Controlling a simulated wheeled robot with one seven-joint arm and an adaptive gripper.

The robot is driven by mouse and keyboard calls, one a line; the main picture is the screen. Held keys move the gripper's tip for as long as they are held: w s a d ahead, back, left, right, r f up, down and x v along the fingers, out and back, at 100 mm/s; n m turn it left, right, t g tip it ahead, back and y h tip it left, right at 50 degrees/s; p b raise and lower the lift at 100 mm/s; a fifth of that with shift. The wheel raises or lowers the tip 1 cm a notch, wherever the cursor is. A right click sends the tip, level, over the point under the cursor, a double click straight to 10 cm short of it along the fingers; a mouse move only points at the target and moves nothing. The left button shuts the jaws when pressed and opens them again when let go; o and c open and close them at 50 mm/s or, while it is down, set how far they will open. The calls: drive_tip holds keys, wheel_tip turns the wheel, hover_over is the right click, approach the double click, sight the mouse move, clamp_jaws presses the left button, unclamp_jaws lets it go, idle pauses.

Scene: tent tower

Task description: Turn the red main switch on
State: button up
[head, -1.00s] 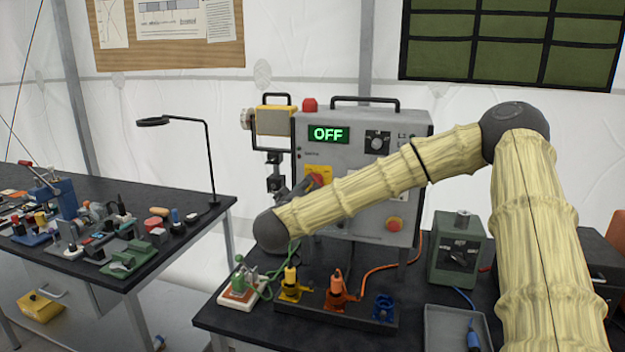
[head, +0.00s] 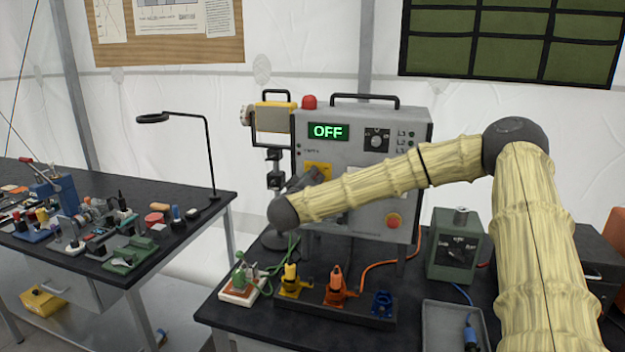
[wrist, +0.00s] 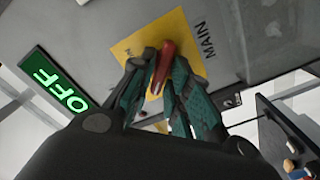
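The red main switch handle (wrist: 162,68) stands on a yellow plate (wrist: 128,47) marked MAIN, on the front of a grey power box (head: 350,165). My gripper (wrist: 164,66) has its two fingers close in on both sides of the red handle and looks shut on it. In the head view the fingers (head: 297,186) show only small at the yellow plate (head: 318,168), and my arm hides most of the switch. The green display (head: 328,131) reads OFF; it also shows in the wrist view (wrist: 58,88).
Below, a rack (head: 350,315) holds coloured plugs, with an orange cable. A green box (head: 454,245) and a grey tray (head: 430,325) are at right. A cluttered bench (head: 170,245) is left.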

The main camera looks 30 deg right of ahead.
clamp_jaws()
